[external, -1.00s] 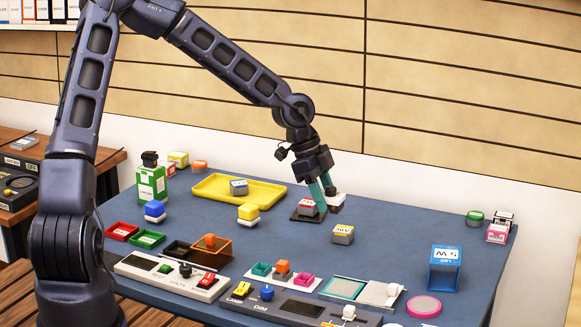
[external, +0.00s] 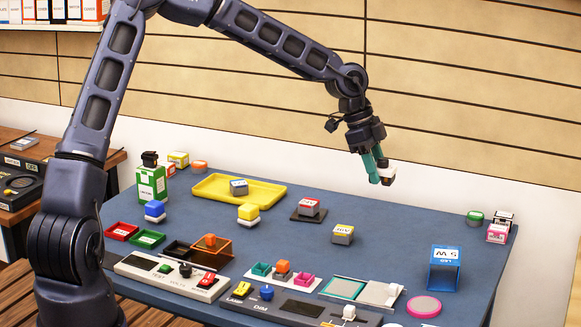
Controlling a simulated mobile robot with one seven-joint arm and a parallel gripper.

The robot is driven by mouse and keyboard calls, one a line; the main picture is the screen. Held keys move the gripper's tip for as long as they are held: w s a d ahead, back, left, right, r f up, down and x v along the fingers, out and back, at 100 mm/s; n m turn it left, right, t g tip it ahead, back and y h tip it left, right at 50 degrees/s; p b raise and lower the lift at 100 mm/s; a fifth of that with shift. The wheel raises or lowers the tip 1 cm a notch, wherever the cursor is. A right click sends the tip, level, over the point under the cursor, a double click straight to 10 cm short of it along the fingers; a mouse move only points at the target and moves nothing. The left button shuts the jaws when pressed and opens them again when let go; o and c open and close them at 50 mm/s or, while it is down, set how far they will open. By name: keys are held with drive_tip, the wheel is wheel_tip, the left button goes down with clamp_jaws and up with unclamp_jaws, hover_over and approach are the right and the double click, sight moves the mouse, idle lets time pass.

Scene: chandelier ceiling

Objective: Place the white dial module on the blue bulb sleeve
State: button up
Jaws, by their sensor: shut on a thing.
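The white dial module (external: 390,170) is a small white block with a dark part below it. My gripper (external: 379,174), with teal fingers, is shut on it and holds it in the air above the back right part of the table. The fingers partly hide the module. The blue bulb sleeve (external: 445,267) is a blue box with a white printed label, standing on the right side of the table. The gripper and module are behind, left of and above the sleeve, apart from it.
A grey block with a yellow label (external: 343,234) and a red-topped block on a dark pad (external: 308,209) lie left of the sleeve. A pink disc (external: 424,307) lies in front of it. A green cylinder (external: 474,217) and pink block (external: 497,233) stand at the back right.

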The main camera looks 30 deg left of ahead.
wheel_tip(320, 180, up, 5)
hover_over(446, 255)
drive_tip(key=a, duration=0.2)
drive_tip(key=f, duration=2)
drive_tip(key=shift+w+d, duration=0.1)
drive_tip(key=shift+d, duration=0.15)
drive_tip(key=shift+f, duration=0.15)
drive_tip(key=o, duration=1)
drive_tip(key=shift+c, duration=0.2)
